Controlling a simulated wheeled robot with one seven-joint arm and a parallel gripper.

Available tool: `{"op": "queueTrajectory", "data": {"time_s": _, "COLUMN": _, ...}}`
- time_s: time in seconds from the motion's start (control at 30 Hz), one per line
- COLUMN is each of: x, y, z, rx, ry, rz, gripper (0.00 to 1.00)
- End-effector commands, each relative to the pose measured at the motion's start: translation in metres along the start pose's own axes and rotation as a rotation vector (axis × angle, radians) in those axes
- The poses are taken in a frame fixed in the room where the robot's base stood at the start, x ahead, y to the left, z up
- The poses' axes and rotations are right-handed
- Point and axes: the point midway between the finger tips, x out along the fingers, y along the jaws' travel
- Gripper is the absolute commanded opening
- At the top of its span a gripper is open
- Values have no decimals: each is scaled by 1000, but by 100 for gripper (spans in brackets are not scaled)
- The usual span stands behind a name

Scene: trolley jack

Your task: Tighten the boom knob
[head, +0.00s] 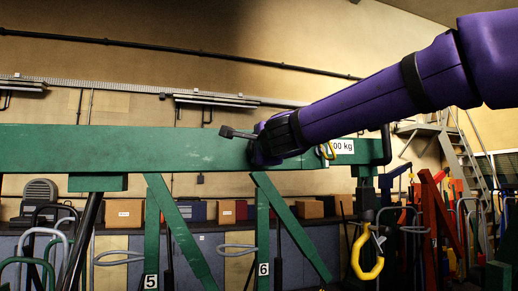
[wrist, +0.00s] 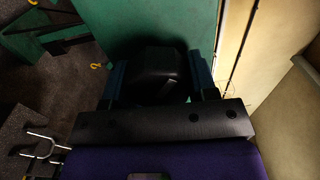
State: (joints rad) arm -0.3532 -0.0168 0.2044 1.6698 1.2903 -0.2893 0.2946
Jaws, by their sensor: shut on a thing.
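The green boom (head: 120,148) runs level across the head view, with a white kg label (head: 341,146) near its right end. My purple arm reaches in from the upper right, and my gripper (head: 256,150) is against the boom's near side. In the wrist view, the black boom knob (wrist: 156,70) sits in front of the green boom (wrist: 150,22). My gripper (wrist: 158,78) has a dark blue finger on each side of the knob and is shut on it. In the head view the knob is hidden by my gripper.
A yellow hook (head: 366,258) hangs below the boom's right end. Green slanted frames with signs 5 (head: 151,282) and 6 (head: 263,269) stand below. Boxes (head: 125,213) line the back, and metal stairs (head: 455,150) stand at the right.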

Motion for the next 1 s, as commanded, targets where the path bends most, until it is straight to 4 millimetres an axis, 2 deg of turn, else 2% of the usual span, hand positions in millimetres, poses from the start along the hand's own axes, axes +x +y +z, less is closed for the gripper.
{"op": "queueTrajectory", "data": {"time_s": 0.7, "x": 0, "y": 5, "z": 1, "rx": 676, "ry": 1, "rz": 3, "gripper": 29}}
{"op": "queueTrajectory", "data": {"time_s": 1.0, "x": 0, "y": 6, "z": 2, "rx": 903, "ry": 1, "rz": 3, "gripper": 29}}
